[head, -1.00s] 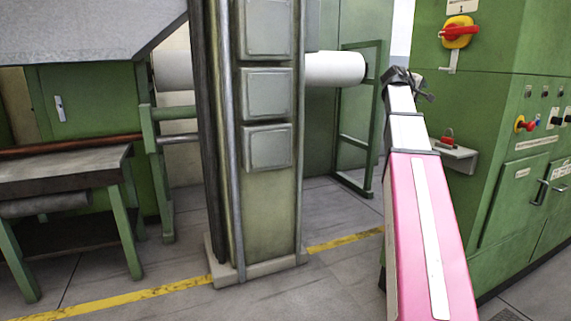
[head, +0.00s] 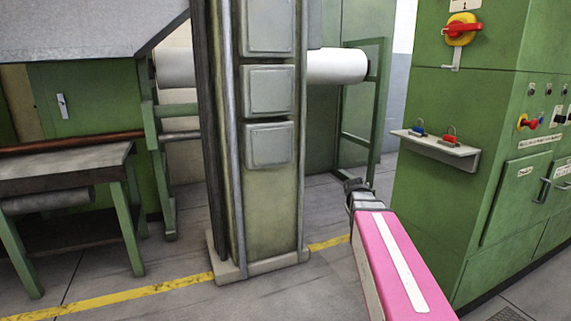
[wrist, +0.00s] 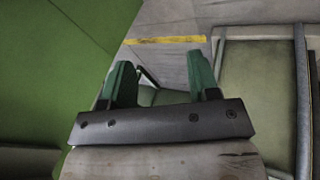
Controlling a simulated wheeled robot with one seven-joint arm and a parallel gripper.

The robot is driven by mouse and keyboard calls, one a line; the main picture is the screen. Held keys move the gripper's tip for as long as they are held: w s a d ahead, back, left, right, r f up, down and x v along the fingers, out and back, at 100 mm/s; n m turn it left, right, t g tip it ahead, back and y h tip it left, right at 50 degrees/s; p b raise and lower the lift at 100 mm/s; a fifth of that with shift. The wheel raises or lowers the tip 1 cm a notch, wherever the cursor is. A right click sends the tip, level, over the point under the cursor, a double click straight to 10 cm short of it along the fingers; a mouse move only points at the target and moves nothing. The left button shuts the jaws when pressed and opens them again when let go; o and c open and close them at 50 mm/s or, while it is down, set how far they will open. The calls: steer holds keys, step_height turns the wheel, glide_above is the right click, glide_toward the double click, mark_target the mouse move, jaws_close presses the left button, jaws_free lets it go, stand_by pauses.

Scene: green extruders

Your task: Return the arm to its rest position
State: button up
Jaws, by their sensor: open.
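My arm (head: 400,262) shows as a pink link with a white stripe at the lower right of the head view. My gripper (head: 356,186) is the dark part at its far end, small and partly hidden behind the arm. In the wrist view my gripper (wrist: 166,88) has two green fingers standing well apart, with nothing between them. It is open and empty. It hangs in free space left of the green cabinet (head: 455,215) and right of the pillar (head: 270,190).
A shelf (head: 440,150) on the cabinet's side holds a blue padlock (head: 418,128) and a red padlock (head: 450,136). A red and yellow switch (head: 460,30) is above. A table (head: 70,170) stands at left. Floor with a yellow line (head: 120,300) is open in front.

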steer(key=s+a+f+m+g+y, duration=0.1)
steer(key=s+a+f, duration=0.4)
steer(key=s+f, duration=0.3)
steer(key=s+a+f+m+g+y, duration=0.1)
steer(key=s+a+f+g+y, duration=0.1)
steer(key=s+a+f, duration=0.3)
steer(key=s+f, duration=0.3)
steer(key=shift+a+g+y, duration=0.3)
steer(key=shift+a, duration=0.1)
